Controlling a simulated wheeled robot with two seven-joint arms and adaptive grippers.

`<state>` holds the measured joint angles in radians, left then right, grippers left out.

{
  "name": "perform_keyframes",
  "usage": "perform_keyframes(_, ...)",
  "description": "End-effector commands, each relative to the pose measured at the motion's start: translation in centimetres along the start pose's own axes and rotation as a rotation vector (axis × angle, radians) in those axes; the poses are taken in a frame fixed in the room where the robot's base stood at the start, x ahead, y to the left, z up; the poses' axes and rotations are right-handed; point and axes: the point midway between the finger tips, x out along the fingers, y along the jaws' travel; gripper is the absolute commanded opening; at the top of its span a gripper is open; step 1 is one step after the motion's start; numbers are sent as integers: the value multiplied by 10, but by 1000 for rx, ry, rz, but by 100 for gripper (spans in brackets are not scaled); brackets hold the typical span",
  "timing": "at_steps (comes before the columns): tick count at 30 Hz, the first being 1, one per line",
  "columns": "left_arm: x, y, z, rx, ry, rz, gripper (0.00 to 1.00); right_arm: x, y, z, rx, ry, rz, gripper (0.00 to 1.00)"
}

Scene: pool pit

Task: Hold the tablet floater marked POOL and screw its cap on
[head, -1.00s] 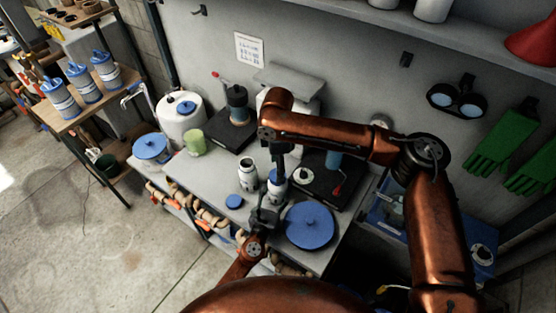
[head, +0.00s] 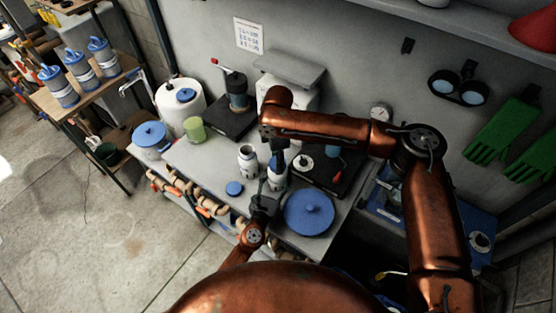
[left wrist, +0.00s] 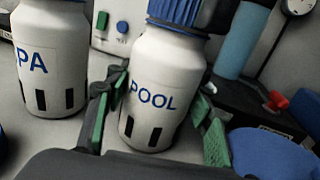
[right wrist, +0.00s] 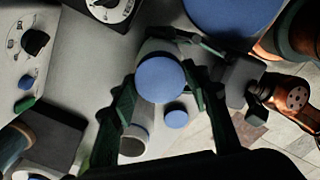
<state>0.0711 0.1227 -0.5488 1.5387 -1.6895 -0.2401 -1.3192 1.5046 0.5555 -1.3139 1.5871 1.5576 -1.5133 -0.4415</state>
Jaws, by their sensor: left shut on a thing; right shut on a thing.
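The white floater marked POOL (left wrist: 152,92) stands upright on the bench in the left wrist view. My left gripper (head: 268,192) is shut around its body, with green pads on both sides. A ribbed blue cap (left wrist: 178,10) sits at the floater's top; how far it is threaded cannot be told. My right gripper (head: 278,155) is above the floater and shut on this cap, seen from above in the right wrist view (right wrist: 160,79). In the head view the right gripper partly hides the floater (head: 275,182).
A similar white bottle (left wrist: 48,60), its label partly cut to "PA", stands open just left of the floater. A loose blue cap (head: 234,188) lies on the bench front. A large blue lid (head: 309,212) lies to the right. A black stand (head: 325,175) is behind it.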

Motion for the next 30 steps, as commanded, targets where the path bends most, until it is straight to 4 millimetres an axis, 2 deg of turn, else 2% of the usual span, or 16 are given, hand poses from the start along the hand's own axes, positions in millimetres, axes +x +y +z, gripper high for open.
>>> perform_keyframes(9, 0, 0, 0, 0, 1, 0, 0, 0, 0, 0, 0, 0, -1, 13)
perform_keyframes(15, 0, 0, 0, 0, 1, 0, 0, 0, 0, 0, 7, 0, -1, 13)
perform_keyframes(16, 0, 0, 0, 0, 1, 0, 0, 0, 0, 0, 7, 0, -1, 44)
perform_keyframes(24, 0, 0, 0, 0, 0, 0, 0, 0, 0, 0, 6, 0, -1, 63)
perform_keyframes(30, 0, 0, 0, 0, 0, 0, 0, 0, 0, 0, 6, 0, -1, 63)
